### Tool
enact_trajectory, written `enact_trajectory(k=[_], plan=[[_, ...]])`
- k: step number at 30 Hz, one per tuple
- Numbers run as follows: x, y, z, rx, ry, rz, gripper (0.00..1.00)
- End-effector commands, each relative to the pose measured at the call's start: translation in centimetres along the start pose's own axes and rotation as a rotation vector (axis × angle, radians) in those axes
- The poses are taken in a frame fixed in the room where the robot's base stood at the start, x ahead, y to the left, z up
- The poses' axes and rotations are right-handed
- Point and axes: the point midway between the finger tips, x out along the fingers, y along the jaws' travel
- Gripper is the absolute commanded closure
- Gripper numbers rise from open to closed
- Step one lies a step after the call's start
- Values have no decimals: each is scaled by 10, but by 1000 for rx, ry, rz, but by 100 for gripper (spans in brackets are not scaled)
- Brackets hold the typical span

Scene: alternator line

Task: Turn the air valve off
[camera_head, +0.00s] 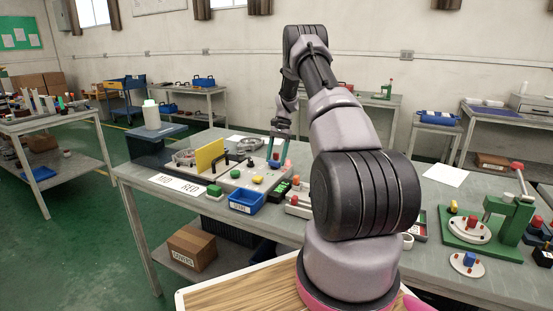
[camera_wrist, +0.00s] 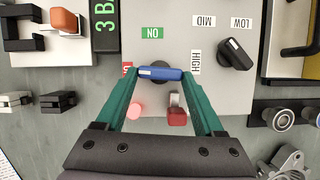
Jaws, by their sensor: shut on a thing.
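The air valve's blue handle (camera_wrist: 160,73) sits on a dark round base on a light grey panel (camera_wrist: 150,110). My gripper (camera_wrist: 161,75) has its green fingers at the handle's two ends and is shut on it. The handle lies crosswise in the wrist view. A green ON label (camera_wrist: 152,33) is above it. A red label (camera_wrist: 127,68) is at its left end, mostly hidden by the left finger, so its word cannot be read.
A black selector knob (camera_wrist: 235,54) with LOW, MID and HIGH labels stands close right. A red toggle (camera_wrist: 177,116) and a pink lamp (camera_wrist: 135,110) lie below the handle. A yellow plate (camera_head: 210,157) and blue bin (camera_head: 246,201) are nearby on the bench.

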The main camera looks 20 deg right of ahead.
Motion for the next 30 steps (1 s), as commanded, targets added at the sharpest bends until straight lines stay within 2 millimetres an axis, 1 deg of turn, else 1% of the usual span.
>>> enact_trajectory(k=[1, 9, 23, 24, 30], plan=[[4, -1, 2, -20, -7, 11, 86], [5, -1, 2, -82, -10, 38, 86], [6, -1, 3, -92, -12, 42, 86], [6, -1, 3, -92, -12, 43, 19], [3, -1, 2, -91, -7, 41, 18]])
